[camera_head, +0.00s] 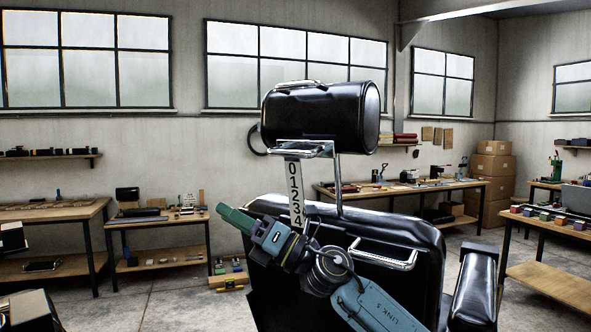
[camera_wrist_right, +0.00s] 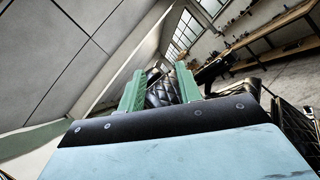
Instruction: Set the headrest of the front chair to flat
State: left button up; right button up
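The headrest (camera_head: 315,117) of the front chair is a thick black padded roll. It stands raised above the black backrest (camera_head: 405,232) on a chrome bracket and posts. A white strip with numbers from 0 upward (camera_head: 293,185) hangs below it. A chrome bar runs along its top, and a dark loop (camera_head: 256,141) shows at its left end. My right gripper (camera_head: 228,214) is left of the backrest and below the headrest, touching neither visibly. In the right wrist view its green fingers (camera_wrist_right: 160,84) are apart, with black quilted upholstery beyond them. My left gripper is out of view.
A chrome handle (camera_head: 383,254) sticks out from the backrest, close to my right arm. A black armrest (camera_head: 475,285) is at the right. Workbenches (camera_head: 160,220) with small items line the walls. Open floor lies left of the chair.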

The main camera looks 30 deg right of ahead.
jog(key=s+a+r+n+g+y, duration=0.1)
jog(key=s+a+r+n+g, duration=0.15)
jog(key=s+r+n, duration=0.35)
jog(key=s+a+r+n+g+y, duration=0.1)
jog(key=s+a+r+n+g, duration=0.2)
jog(key=r+n, duration=0.5)
jog(key=t+h, duration=0.6)
jog(key=h, duration=0.9)
send_near(285, 89)
jog(key=shift+n, duration=0.4)
jog(key=w+p, duration=0.4)
jog(key=w, duration=0.3)
jog(key=shift+a+r+p, duration=0.1)
jog(key=shift+a+p, duration=0.05)
jog(key=shift+p, duration=0.15)
jog(key=shift+w+a, duration=0.1)
jog(key=shift+w, duration=0.4)
grip_shut()
